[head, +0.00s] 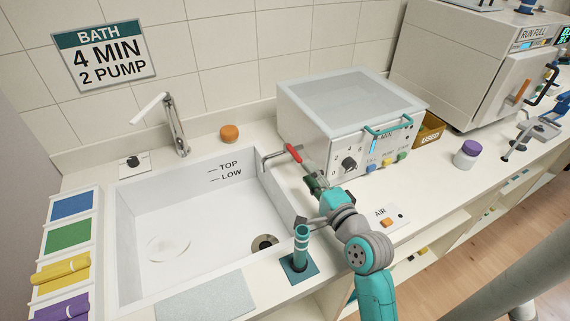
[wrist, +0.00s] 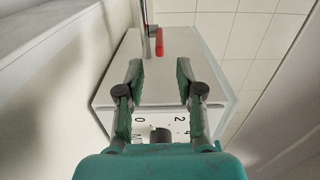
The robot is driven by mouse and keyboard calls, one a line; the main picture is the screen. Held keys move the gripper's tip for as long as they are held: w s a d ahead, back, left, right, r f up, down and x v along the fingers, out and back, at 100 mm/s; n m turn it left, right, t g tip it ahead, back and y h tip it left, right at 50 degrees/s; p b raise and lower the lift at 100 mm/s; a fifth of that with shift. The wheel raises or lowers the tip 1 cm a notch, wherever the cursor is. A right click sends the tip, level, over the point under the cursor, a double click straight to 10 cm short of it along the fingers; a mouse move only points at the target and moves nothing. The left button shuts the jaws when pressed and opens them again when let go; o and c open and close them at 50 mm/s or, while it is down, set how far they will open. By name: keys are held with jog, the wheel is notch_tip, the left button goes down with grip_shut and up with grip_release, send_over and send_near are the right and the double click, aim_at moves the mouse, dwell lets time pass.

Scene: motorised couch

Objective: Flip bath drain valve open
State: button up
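A red lever handle (head: 293,152) sits on a grey bent bar (head: 272,158) at the right rim of the white sink basin (head: 140,200); it looks like the drain valve. The round drain (head: 264,243) is at the basin's near right corner. In the wrist view the red handle (wrist: 160,42) lies beyond the fingertips, roughly centred between them, beside a grey rod. My gripper (head: 310,176) is close to the handle in the head view. In the wrist view my gripper (wrist: 160,70) is open, with nothing between its fingers.
A grey-white box machine (head: 345,105) with a dial and a teal handle stands right behind my gripper. A teal post (head: 300,245) stands at the counter's front, near my arm. A faucet (head: 175,125) and an orange cap (head: 229,133) are behind the basin.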

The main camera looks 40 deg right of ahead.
aim_at(300, 162)
jog(key=shift+x, duration=3.65)
grip_shut()
